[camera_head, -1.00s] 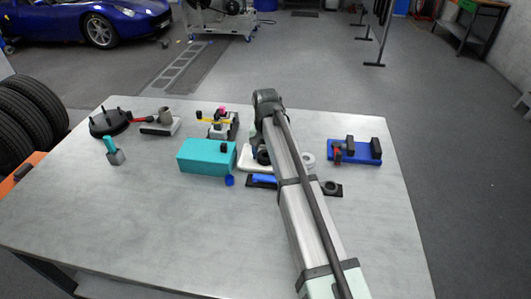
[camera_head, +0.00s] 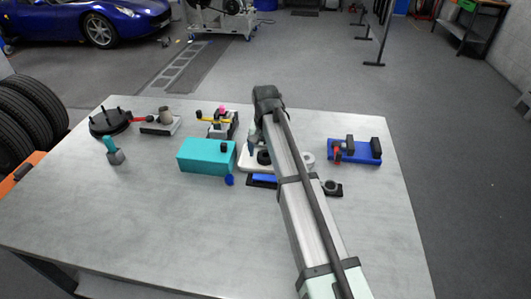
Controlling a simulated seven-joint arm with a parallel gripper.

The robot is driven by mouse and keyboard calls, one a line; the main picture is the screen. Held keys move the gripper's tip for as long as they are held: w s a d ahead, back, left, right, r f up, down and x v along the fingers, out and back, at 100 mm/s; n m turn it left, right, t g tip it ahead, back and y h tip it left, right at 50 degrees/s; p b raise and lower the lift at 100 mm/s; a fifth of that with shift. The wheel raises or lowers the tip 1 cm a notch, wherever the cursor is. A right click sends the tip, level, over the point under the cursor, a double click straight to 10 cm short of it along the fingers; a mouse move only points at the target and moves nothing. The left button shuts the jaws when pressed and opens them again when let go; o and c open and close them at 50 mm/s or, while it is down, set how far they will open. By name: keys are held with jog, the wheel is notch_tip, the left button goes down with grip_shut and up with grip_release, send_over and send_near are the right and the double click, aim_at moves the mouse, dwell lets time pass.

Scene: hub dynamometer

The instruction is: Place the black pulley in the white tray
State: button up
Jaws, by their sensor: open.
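The white tray (camera_head: 245,164) lies near the middle of the table, partly hidden behind my arm. The black pulley (camera_head: 264,157) shows at the arm's left edge, over the tray. It looks as if it rests in the tray, but the arm hides part of it. My gripper (camera_head: 254,146) points down over the tray, just left of the arm and close to the pulley. It is open, and its fingertips are small and partly hidden.
A blue fixture (camera_head: 354,151) is to the right. A dark base with a blue part (camera_head: 264,180) lies in front of the tray. The front table (camera_head: 160,225) is clear.

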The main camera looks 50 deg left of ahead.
notch_tip(320, 180, up, 11)
dwell(0.4)
jog(key=shift+r, duration=0.1)
